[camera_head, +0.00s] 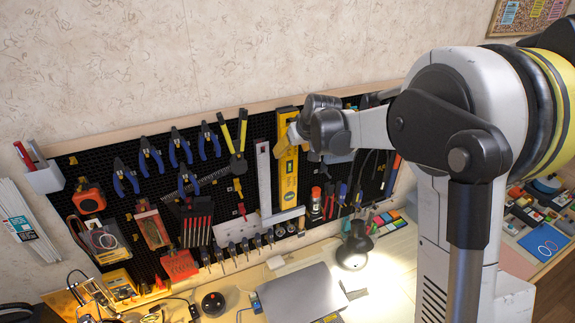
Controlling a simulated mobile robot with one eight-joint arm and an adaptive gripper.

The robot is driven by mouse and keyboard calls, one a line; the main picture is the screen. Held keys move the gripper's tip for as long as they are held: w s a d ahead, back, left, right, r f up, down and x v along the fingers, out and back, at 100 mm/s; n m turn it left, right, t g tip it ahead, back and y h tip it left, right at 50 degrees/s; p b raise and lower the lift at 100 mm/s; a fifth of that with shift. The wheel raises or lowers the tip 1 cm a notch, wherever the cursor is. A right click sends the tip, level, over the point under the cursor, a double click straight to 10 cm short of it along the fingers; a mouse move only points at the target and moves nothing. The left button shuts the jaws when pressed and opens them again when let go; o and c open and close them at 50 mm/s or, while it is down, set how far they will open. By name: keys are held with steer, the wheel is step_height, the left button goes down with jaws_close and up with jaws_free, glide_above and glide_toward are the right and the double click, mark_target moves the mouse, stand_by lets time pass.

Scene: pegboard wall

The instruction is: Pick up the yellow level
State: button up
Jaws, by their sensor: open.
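The yellow level (288,175) hangs upright on the black pegboard, right of the middle, beside a metal square. Its upper part lies close to my gripper (297,132) in the picture. My arm reaches in from the right, and the gripper is at the level's upper right side. The gripper is open. The dark gripper body hides part of the level's upper right edge and the board behind it. I cannot tell whether a fingertip touches the level.
The metal square (265,185) hangs just left of the level. Pliers (180,148), an orange tape measure (89,199) and screwdrivers (341,192) hang around it. Below, the workbench holds a lit lamp (354,246) and a grey laptop (300,294).

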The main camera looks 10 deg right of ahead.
mark_target(290, 153)
steer(key=p+x, duration=0.1)
steer(key=x, duration=0.4)
steer(key=shift+f, duration=0.1)
steer(key=shift+s, duration=0.15)
steer(key=shift+c, duration=0.9)
steer(key=c, duration=1)
